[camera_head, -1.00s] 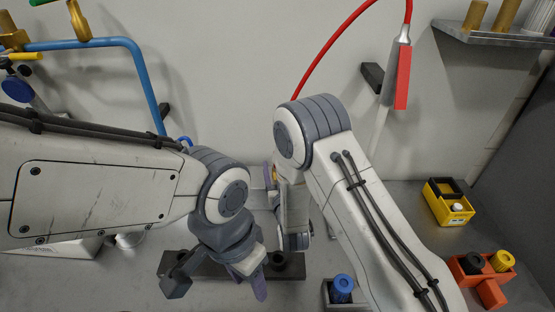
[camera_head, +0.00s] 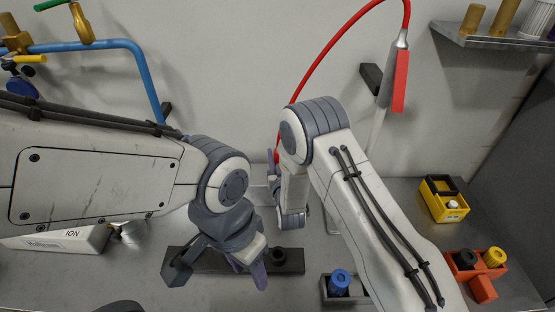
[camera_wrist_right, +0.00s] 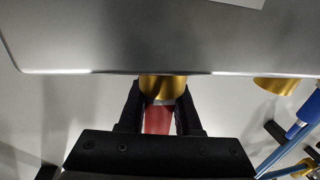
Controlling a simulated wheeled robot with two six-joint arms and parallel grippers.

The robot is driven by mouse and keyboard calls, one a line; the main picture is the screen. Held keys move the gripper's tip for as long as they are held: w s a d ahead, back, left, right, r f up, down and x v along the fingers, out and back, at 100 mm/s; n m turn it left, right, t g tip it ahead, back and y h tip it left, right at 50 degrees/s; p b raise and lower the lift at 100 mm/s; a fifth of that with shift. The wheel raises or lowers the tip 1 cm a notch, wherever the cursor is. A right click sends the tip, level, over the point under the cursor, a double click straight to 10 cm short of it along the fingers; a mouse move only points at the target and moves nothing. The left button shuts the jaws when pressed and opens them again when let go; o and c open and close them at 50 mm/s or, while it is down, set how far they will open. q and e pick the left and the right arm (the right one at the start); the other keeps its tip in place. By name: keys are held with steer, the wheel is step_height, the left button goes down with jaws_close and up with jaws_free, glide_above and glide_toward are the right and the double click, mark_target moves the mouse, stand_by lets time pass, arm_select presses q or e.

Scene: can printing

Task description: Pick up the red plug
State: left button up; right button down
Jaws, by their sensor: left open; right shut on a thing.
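In the right wrist view, a red plug (camera_wrist_right: 158,120) sits between the two black fingers of my right gripper (camera_wrist_right: 158,100), which is shut on it. A gold fitting (camera_wrist_right: 162,87) is at the plug's far end, against or just in front of a large grey surface; I cannot tell if they touch. In the head view, my right gripper is mostly hidden behind my arm, with a bit of red showing beside it. My left gripper (camera_head: 218,268) is open and empty above a dark grey bar.
A red hose (camera_head: 335,42) arcs down behind my right arm. A red-and-silver tool (camera_head: 399,82) hangs on the wall. The dark bar (camera_head: 215,262) has a round socket. A blue cap (camera_head: 340,280), a yellow box (camera_head: 443,199) and an orange holder (camera_head: 480,262) stand at right.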

steer(key=shift+r+b, duration=0.4)
steer(key=shift+r, duration=0.45)
step_height(320, 180, up, 2)
steer(key=shift+r+b, duration=0.1)
steer(key=shift+b, duration=0.4)
steer(key=s+d+r, duration=0.6)
steer(key=d+r, duration=0.4)
steer(key=r, duration=0.2)
stand_by(1.4)
